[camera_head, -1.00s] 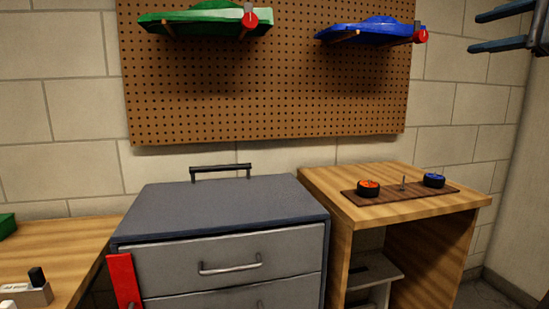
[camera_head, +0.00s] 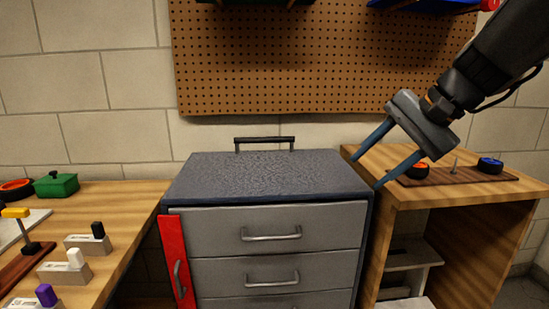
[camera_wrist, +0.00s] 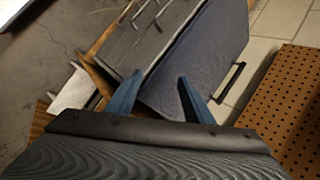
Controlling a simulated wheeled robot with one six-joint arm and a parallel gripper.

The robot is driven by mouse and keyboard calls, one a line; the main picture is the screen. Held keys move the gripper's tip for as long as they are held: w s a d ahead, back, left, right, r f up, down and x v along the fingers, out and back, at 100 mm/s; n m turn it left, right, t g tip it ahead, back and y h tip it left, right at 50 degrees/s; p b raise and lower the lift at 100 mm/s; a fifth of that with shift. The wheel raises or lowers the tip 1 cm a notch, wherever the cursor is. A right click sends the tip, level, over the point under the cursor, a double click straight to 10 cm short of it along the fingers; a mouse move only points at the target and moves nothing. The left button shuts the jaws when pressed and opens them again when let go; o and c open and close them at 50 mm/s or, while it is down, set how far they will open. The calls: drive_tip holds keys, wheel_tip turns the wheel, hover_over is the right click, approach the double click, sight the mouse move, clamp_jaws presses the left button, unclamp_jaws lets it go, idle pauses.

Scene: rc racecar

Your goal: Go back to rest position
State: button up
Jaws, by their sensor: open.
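My gripper (camera_head: 369,159) hangs at the right in the head view, in front of the right wooden table. Its two blue fingers are apart with nothing between them, pointing down and left toward the grey cabinet (camera_head: 265,175). In the wrist view my gripper (camera_wrist: 158,78) also shows open and empty, with the cabinet's top (camera_wrist: 205,60) and drawer front beyond the fingertips. I cannot tell the exact gap between fingers and cabinet, but no contact shows.
The right table (camera_head: 480,195) carries a board with an orange-hubbed wheel (camera_head: 416,170) and a blue-hubbed wheel (camera_head: 490,165). The left table (camera_head: 130,200) holds a green box (camera_head: 56,184) and several small holders. A pegboard (camera_head: 300,60) hangs behind. The cabinet top is clear.

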drive_tip(key=s+a+f+n+g+h, duration=0.2)
drive_tip(key=s+a+f+n, duration=0.15)
drive_tip(key=s+f, duration=0.2)
drive_tip(key=s+a+f+n+g+h+p, duration=0.1)
drive_tip(key=s+a+f+n, duration=0.3)
drive_tip(key=s, duration=0.3)
drive_tip(key=s+a+f+n+g+h, duration=0.2)
drive_tip(key=s+f+n, duration=0.2)
drive_tip(key=s+f, duration=0.2)
drive_tip(key=d+r+m+p, duration=0.2)
drive_tip(key=d+r+p, duration=0.6)
drive_tip(key=p, duration=0.8)
drive_tip(key=shift+d+r+h, duration=0.2)
drive_tip(key=shift+d+h, duration=0.05)
drive_tip(key=shift+h, duration=0.05)
